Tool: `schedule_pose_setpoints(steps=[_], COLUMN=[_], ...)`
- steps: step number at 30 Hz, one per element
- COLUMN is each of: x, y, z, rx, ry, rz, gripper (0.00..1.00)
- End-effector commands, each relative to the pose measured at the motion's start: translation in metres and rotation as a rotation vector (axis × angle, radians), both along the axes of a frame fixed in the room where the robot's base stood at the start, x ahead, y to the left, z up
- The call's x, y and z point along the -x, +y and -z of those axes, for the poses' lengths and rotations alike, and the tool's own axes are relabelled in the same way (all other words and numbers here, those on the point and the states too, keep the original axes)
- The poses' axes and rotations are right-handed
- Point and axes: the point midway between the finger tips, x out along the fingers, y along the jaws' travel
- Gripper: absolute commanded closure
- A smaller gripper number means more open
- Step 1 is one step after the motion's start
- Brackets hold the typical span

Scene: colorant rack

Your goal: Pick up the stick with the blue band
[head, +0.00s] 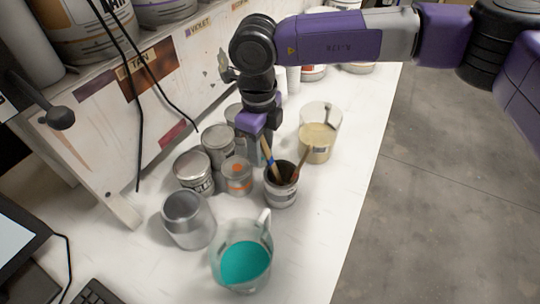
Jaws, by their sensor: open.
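A dark metal cup (281,193) stands on the white counter and holds two sticks. The left stick (271,163) is tan, with a bluish part near its upper end; it leans up and left. The other stick (300,165) is reddish brown and leans right. My gripper (257,158) reaches down just behind and left of the cup, close to the upper end of the tan stick. It is open. Its fingertips are partly hidden behind the stick and the cup, and I cannot tell whether they touch the stick.
Several metal cans (218,142) and a small orange-marked jar (237,175) crowd the left of the cup. A beaker with cream liquid (315,150) stands behind right. An empty metal tumbler (188,220) and a teal-filled pitcher (243,262) stand in front. The counter's right strip is clear.

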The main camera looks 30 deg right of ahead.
Motion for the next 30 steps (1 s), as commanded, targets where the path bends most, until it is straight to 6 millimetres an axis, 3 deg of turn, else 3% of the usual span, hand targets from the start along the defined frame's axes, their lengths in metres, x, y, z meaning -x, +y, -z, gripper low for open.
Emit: schedule_pose_setpoints(steps=[8,12,15,30], x=[-0.0004,-0.0003,-0.0003,-0.0009], y=[0.0002,0.0001,0.0001,-0.0004], z=[0.0034,0.0033,0.0032,-0.0034], rx=[-0.001,-0.001,-0.001,0.001], ry=[-0.001,-0.001,-0.001,-0.002], rz=[0.000,0.000,0.000,0.000], gripper=[0.58,0.86,1.00,1.00])
